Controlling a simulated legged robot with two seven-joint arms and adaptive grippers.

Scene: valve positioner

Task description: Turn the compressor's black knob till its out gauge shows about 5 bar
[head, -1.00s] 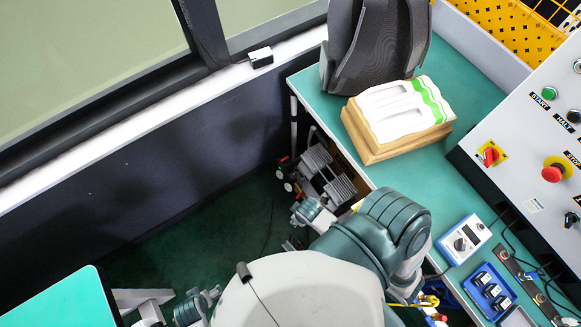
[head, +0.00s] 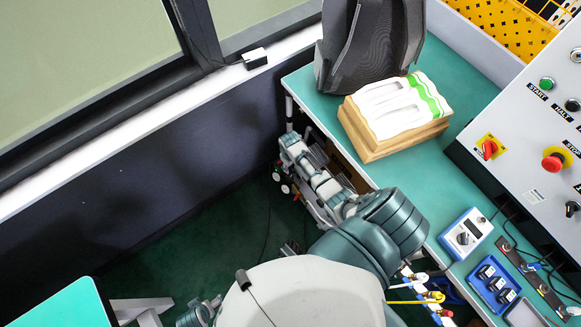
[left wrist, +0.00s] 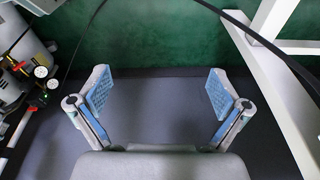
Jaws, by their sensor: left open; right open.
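The compressor (head: 317,157) stands under the bench edge in the head view, mostly covered by my right arm. Its small round gauges (head: 285,188) show beside a red part; their needles are too small to read. The compressor also shows at the left edge of the left wrist view (left wrist: 12,88), with two white gauges (left wrist: 40,71). I cannot clearly make out the black knob. My right gripper (head: 290,145) is open, above the compressor near the bench's corner; its fingertips are hard to tell apart. My left gripper (left wrist: 160,91) is open and empty over the floor.
A control panel (head: 530,130) stands right. A dark cable and a white frame (left wrist: 275,60) flank my left gripper.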

